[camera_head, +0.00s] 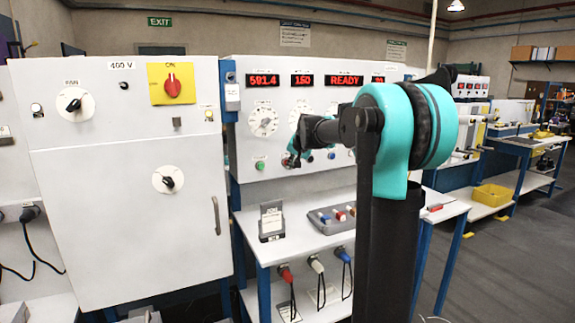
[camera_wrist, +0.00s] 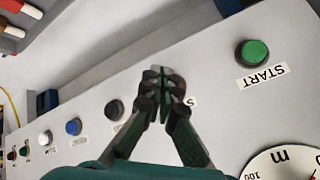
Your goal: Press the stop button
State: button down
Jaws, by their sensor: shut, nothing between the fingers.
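The control panel (camera_head: 245,130) has red displays along its top and a green start button (camera_head: 260,165) low on its left. The start button also shows in the wrist view (camera_wrist: 253,52), beside an upside-down START label. My gripper (camera_wrist: 160,75) is shut and empty in front of the panel, to the left of the start button in that view. A mostly covered label (camera_wrist: 190,102) showing an S is beside its fingers. No stop button can be made out; my fingers cover that spot. In the head view my gripper (camera_head: 290,161) is right of the start button. Contact cannot be told.
A dark button (camera_wrist: 114,110), a blue one (camera_wrist: 73,127) and a white one (camera_wrist: 45,138) line the panel. Below it, a bench holds a grey tray (camera_head: 322,222) and a card stand (camera_head: 271,222). A white cabinet (camera_head: 100,220) with a red switch (camera_head: 172,85) stands left.

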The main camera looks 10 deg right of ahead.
jog(key=shift+s, duration=0.1)
jog(key=shift+s+d, duration=0.25)
jog(key=shift+s, duration=0.5)
jog(key=shift+s+d, duration=0.3)
jog(key=shift+s, duration=0.5)
jog(key=shift+s+d, duration=0.25)
jog(key=shift+s, duration=0.5)
dwell(0.9)
